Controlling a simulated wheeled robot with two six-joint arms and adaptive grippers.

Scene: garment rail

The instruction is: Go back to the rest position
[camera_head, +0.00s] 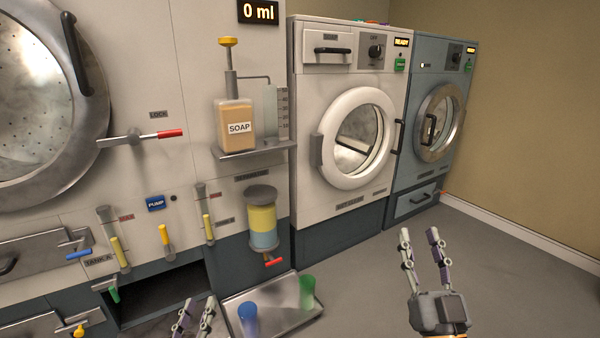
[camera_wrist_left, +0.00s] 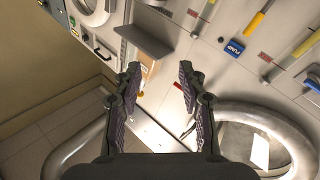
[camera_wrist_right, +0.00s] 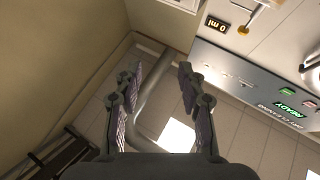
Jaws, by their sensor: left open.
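My left gripper (camera_head: 195,312) shows at the bottom edge of the head view, its fingers apart and nothing between them. It stands just left of a grey tray (camera_head: 279,323). In the left wrist view its fingers (camera_wrist_left: 160,72) are spread and empty, with the machine front behind. My right gripper (camera_head: 419,238) is over the floor at the lower right, fingers upward and apart, holding nothing. In the right wrist view its fingers (camera_wrist_right: 160,72) are also spread and empty. Neither gripper visibly touches anything.
The tray holds a blue cup (camera_head: 248,319) and a green cup (camera_head: 307,292). A soap dispenser (camera_head: 236,122) sits on a shelf above. A white washer (camera_head: 350,140) and a blue-grey washer (camera_head: 437,125) stand behind. The floor (camera_head: 500,275) at right is clear.

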